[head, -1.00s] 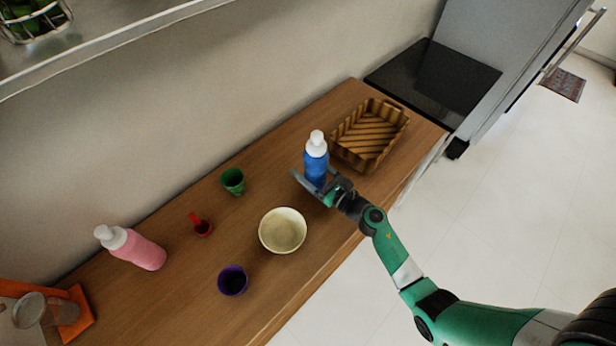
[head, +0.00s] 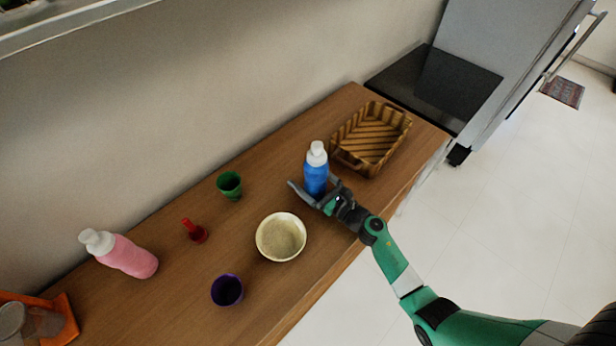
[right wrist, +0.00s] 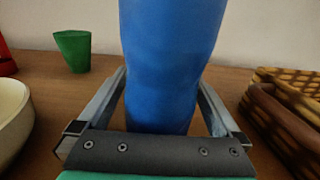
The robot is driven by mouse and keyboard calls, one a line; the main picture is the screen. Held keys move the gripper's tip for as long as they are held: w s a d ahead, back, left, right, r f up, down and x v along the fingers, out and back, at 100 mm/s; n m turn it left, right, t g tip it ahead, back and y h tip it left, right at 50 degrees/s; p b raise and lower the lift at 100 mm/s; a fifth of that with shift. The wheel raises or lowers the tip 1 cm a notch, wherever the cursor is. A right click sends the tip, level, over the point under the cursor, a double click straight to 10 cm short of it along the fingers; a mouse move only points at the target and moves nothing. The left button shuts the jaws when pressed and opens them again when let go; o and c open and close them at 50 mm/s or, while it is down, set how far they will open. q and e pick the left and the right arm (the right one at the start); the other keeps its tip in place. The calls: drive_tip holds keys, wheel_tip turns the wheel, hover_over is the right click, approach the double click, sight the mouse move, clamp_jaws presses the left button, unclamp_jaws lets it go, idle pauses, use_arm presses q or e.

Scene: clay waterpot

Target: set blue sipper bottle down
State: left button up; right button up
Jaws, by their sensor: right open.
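The blue sipper bottle (head: 317,178) with a white cap stands upright on the wooden counter (head: 205,262), left of the basket. My right gripper (head: 312,190) is around its lower part. In the right wrist view the blue bottle (right wrist: 170,65) stands between the two fingers of the right gripper (right wrist: 162,100). The fingers are spread, with a gap visible beside the bottle, so the gripper is open. The bottle's base appears to rest on the counter. My left gripper is not in view.
A brown woven basket (head: 370,138) stands right of the bottle. A cream bowl (head: 281,237), green cup (head: 229,184), red object (head: 195,231), purple cup (head: 227,290) and pink bottle (head: 128,256) are spread to the left. An orange stand (head: 66,318) is at the lower left.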

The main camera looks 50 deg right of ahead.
sight(324, 190)
drive_tip(key=shift+r+p, duration=0.3)
drive_tip(key=shift+r, duration=0.05)
drive_tip(key=s, duration=0.3)
drive_tip(key=s+p, duration=0.1)
drive_tip(key=s, duration=0.3)
drive_tip(key=s+a, duration=0.1)
drive_tip(key=s, duration=0.3)
drive_tip(key=shift+s+f, duration=0.25)
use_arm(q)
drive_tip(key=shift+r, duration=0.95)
use_arm(e)
drive_tip(key=shift+s+a, duration=0.1)
drive_tip(key=shift+s, duration=0.15)
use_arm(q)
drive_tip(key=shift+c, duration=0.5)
